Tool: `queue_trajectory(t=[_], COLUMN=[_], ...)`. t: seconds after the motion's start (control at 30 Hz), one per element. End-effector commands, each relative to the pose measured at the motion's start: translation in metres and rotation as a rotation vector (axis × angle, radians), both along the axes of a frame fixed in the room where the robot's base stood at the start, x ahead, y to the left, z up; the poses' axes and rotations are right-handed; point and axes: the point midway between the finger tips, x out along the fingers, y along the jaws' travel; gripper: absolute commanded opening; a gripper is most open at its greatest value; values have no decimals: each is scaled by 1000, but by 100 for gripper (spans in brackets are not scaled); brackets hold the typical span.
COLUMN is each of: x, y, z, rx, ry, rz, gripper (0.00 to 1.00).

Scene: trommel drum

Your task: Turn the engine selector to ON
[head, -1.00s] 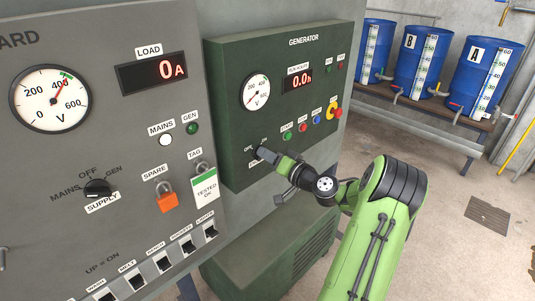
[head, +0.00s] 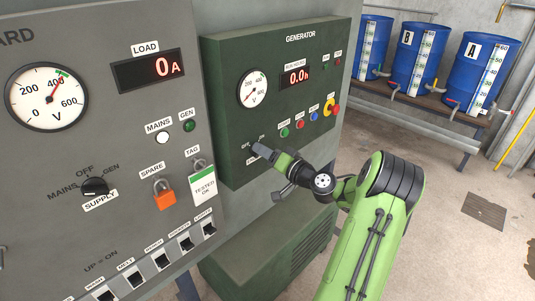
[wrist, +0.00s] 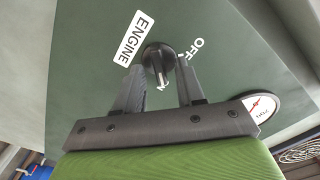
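The engine selector (wrist: 157,58) is a round black knob with a raised bar on the green generator panel (wrist: 90,60). In the wrist view its bar points down the picture, roughly toward the partly hidden ON mark. The OFF mark (wrist: 198,49) is to its right and the ENGINE label (wrist: 136,38) to its left. My gripper (wrist: 157,75) is open, its two fingers apart on either side of the knob; I cannot tell whether they touch it. In the head view my gripper (head: 259,152) is at the panel's lower left and hides the knob.
Green, red and blue buttons and a yellow-red emergency stop (head: 331,106) are right of the selector. A voltmeter (head: 252,89) is above it. The grey switchboard (head: 120,120) with a supply knob and padlock stands to the left. Blue drums (head: 420,50) stand behind; floor at right is open.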

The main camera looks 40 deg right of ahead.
Motion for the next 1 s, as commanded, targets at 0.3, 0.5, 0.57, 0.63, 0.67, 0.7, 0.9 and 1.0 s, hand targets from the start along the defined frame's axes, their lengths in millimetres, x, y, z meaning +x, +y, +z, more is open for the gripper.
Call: queue_trajectory(t=[0.3,0.5,0.57,0.63,0.67,0.7,0.9,1.0], x=[-63,-119,-132,-145,-148,-152,-158,-158], y=[-4,-5,-5,-5,-5,-5,-4,-4], z=[-1,0,0,0,0,0,0,0], rx=[4,3,2,2,1,1,0,0], ry=[3,2,-1,1,1,0,0,0], rz=[-7,-7,-6,-5,-4,-3,0,0], gripper=[38,38,38,38,38,38,38,38])
